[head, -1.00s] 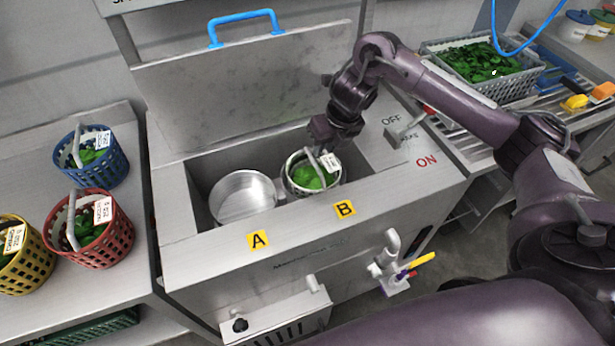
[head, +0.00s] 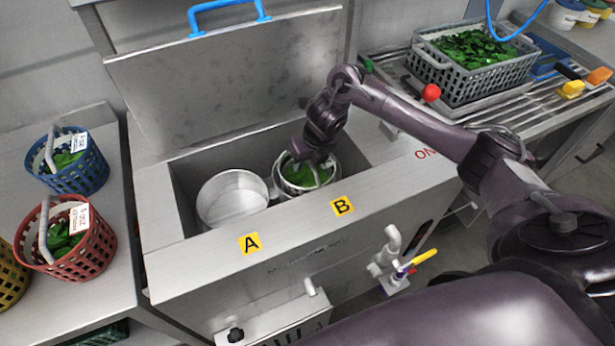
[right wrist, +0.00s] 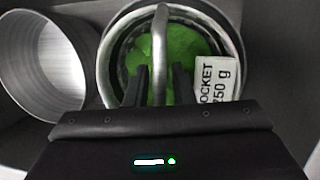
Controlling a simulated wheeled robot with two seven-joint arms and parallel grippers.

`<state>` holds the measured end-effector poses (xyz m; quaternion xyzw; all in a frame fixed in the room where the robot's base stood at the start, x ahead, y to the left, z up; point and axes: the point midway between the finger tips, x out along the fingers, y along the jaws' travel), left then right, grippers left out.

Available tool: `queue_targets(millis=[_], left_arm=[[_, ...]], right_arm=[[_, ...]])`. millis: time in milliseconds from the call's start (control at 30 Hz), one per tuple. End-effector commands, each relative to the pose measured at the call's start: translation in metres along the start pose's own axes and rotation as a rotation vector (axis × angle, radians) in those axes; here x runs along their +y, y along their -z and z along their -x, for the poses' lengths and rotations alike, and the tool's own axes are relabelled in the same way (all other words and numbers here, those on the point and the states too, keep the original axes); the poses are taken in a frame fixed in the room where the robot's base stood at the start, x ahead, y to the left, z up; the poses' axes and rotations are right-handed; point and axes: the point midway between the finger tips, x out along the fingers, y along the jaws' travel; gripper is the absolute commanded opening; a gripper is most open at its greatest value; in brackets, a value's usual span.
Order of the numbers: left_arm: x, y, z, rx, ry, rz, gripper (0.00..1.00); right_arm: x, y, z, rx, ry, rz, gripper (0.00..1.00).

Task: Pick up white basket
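The white basket (head: 305,178) holds green leaves and sits inside the round metal well at B in the steel washer; its handle (right wrist: 160,38) stands up across the middle in the right wrist view. A white label (right wrist: 213,80) is on its right side. My right gripper (head: 317,160) is right above the basket and hides part of its rim. In the right wrist view, the two dark fingers (right wrist: 161,82) are apart, with the handle between them and a gap showing. My left gripper is not in view.
An empty metal pot (head: 232,200) stands at A, close left of the basket. The raised lid (head: 225,85) stands behind. Blue (head: 75,170) and red (head: 80,250) baskets are on the left counter. A grey crate of greens (head: 470,75) is at right.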

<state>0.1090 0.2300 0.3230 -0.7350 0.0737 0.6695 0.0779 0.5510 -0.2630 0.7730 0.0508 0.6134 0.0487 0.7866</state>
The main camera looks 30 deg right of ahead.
Motion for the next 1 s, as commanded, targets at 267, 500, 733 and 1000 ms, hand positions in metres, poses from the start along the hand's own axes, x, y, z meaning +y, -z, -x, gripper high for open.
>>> queue_targets(millis=[267,500,733,1000], left_arm=[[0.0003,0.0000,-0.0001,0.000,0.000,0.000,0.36],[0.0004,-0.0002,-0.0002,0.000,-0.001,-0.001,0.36],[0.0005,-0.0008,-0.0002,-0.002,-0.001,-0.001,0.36],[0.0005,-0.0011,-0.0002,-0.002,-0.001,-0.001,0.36]], right_arm=[[-0.0002,-0.0001,-0.0006,-0.001,0.001,0.000,0.13],[-0.0004,-0.0002,-0.0005,-0.001,0.001,-0.001,0.00],[-0.0005,-0.0002,-0.0003,-0.001,0.001,-0.001,0.00],[-0.0006,-0.0003,-0.0002,-0.001,0.001,-0.001,0.00]])
